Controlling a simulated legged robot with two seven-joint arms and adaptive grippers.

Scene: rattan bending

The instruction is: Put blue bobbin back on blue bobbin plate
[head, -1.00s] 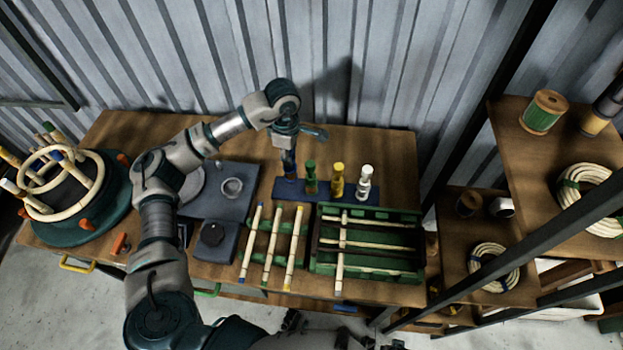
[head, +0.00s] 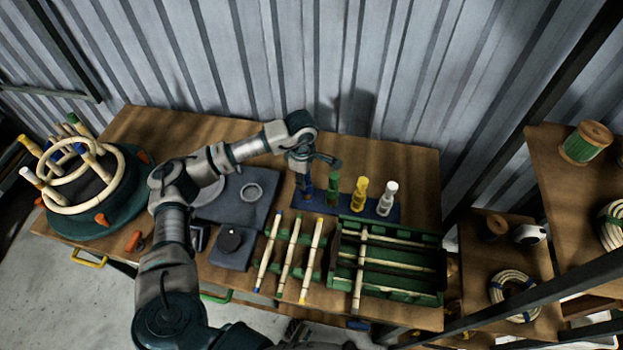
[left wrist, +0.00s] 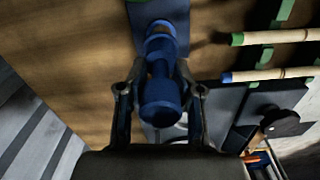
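The blue bobbin (head: 307,190) is upright at the left end of the long blue bobbin plate (head: 382,214). In the left wrist view, the bobbin (left wrist: 161,98) stands between both fingers, with part of the plate (left wrist: 140,14) beyond its far end. My left gripper (head: 309,174) points down from above; its fingertips meet the bobbin's narrow part from both sides and look shut on it. Whether the base rests fully on the plate is hard to tell. Green (head: 333,188), yellow (head: 360,194) and white (head: 387,198) bobbins stand in a row to its right. My right gripper is not in view.
A green rack (head: 390,225) with rattan poles lies in front of the plate. Three coloured-end poles (head: 291,258) lie left of it. The corrugated wall (head: 390,80) stands close behind.

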